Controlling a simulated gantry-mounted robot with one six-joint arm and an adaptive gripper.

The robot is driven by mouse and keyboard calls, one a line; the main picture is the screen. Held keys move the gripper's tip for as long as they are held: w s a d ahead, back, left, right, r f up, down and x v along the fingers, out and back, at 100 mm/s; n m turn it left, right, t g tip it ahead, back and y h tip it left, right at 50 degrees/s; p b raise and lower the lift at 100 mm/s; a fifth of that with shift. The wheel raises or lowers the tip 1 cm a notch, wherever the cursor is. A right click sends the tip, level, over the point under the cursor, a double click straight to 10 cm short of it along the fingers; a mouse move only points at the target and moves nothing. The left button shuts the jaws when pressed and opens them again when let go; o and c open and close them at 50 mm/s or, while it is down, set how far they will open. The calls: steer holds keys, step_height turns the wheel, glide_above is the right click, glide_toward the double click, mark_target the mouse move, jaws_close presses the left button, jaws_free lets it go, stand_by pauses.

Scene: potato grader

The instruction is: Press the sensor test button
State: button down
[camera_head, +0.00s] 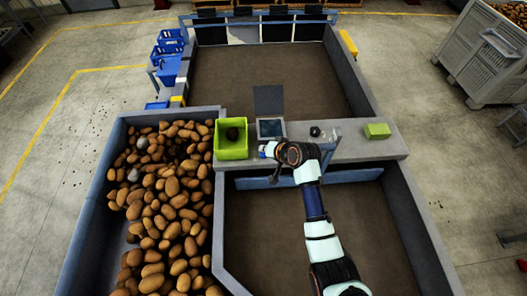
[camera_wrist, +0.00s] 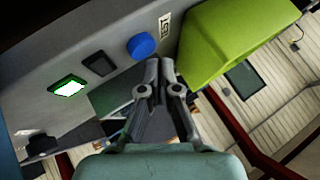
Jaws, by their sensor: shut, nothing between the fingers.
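The round blue button (camera_wrist: 141,46) is on a grey panel in the wrist view, beside a label (camera_wrist: 165,23) that reads TEST. My gripper (camera_wrist: 159,64) is shut and empty, its fingertips just below and to the right of the blue button in the picture. I cannot tell whether they touch the panel, and the button's face is uncovered. In the head view my gripper (camera_head: 268,152) is at the ledge below the small screen (camera_head: 271,128); the button cannot be made out there.
A lit green button (camera_wrist: 68,88) and a dark switch (camera_wrist: 98,63) share the panel. A green bin (camera_head: 232,151) with a dark lump inside stands left of the screen; it also shows close to my fingers in the wrist view (camera_wrist: 225,40). A green block (camera_head: 377,130) lies right.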

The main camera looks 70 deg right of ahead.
steer(key=shift+r, duration=0.15)
step_height(320, 180, up, 5)
steer(key=p, duration=0.5)
steer(key=shift+r, duration=0.1)
steer(key=shift+w, duration=0.1)
stand_by(0.8)
